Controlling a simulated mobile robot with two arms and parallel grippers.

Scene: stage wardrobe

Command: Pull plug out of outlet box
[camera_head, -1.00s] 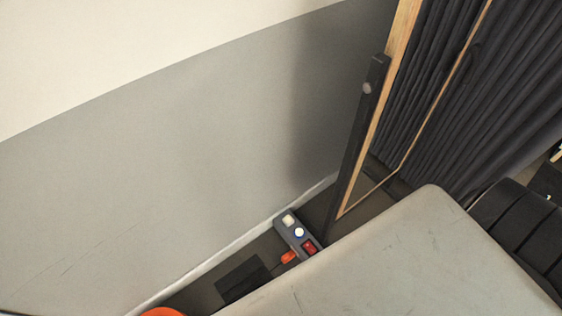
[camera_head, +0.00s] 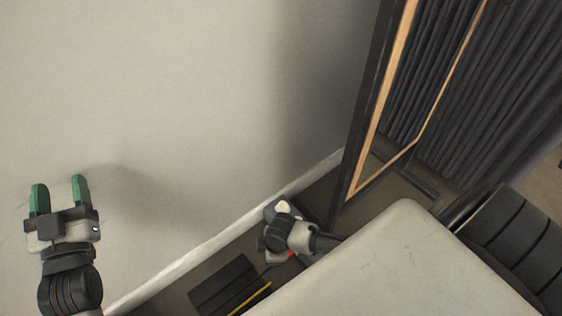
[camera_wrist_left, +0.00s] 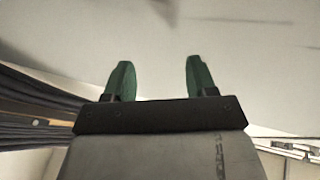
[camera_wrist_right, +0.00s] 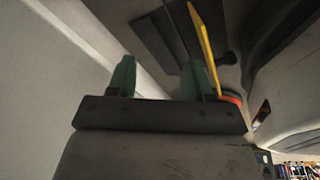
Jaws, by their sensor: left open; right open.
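A small orange bit (camera_head: 291,254), perhaps the plug, shows beside my right wrist. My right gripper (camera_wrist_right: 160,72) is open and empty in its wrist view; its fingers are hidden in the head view. My left gripper (camera_head: 59,186) is open and empty in front of the wall, far left of the box. It also shows in the left wrist view (camera_wrist_left: 157,80).
A pale-topped surface (camera_head: 400,262) fills the lower right, close to the box. A framed panel (camera_head: 374,110) stands right of the box, before dark curtains (camera_head: 455,100). A dark flat piece (camera_head: 222,284) and a yellow rod (camera_head: 250,299) lie left of the box.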

